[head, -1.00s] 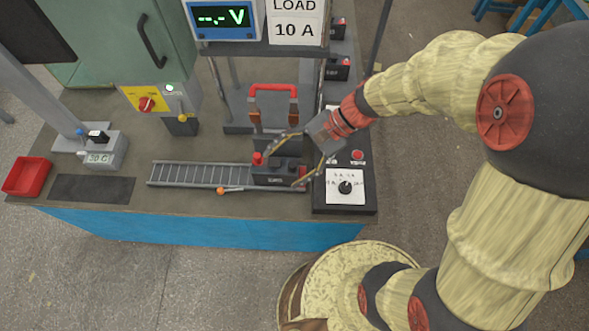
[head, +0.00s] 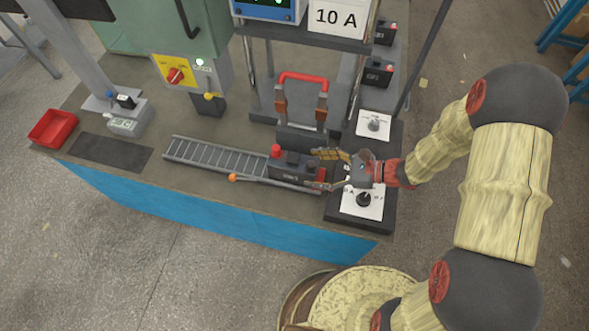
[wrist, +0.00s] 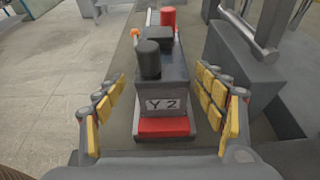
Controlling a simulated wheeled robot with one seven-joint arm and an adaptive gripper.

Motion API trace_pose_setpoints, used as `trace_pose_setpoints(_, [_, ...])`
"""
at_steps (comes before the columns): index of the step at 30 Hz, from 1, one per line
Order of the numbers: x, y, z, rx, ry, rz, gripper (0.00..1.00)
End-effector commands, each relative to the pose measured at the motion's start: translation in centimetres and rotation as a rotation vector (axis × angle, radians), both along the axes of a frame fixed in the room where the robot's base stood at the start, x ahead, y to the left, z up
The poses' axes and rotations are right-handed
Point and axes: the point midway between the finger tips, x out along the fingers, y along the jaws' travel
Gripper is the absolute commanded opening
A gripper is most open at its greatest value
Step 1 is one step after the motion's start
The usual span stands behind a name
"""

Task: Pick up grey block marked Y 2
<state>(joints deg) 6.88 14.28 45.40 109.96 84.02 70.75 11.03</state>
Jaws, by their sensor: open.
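The dark grey block marked Y 2 (wrist: 165,85) stands upright straight ahead in the wrist view. Its label faces me, with a black knob and a red knob on top and a red strip low in front. In the head view the block (head: 288,168) sits at the right end of the roller track. My gripper (wrist: 162,115) is open, with one padded finger on each side of the block's near end and gaps on both sides. In the head view my gripper (head: 325,170) reaches in from the right at the block's right end.
The roller track (head: 215,158) runs left from the block. A stand with a red handle (head: 303,78) is close behind it. A dial box (head: 362,203) lies under my gripper. A red tray (head: 52,128) is at the far left.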

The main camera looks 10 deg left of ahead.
Motion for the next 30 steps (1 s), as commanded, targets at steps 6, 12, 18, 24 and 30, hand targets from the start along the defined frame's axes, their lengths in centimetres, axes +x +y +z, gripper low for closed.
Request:
trace_pose_setpoints(6, [0.1,2.1,-0.7,-0.001,-0.001,0.004,0.7])
trace_pose_setpoints(12, [0.5,4.7,-0.8,-0.001,-0.003,0.006,0.7])
trace_pose_setpoints(18, [0.8,6.8,-1.4,-0.001,-0.001,0.004,0.7])
trace_pose_setpoints(24, [0.8,7.1,-1.3,-0.001,-0.001,0.003,0.7])
trace_pose_setpoints(30, [0.8,7.0,-1.3,-0.001,-0.001,0.003,0.64])
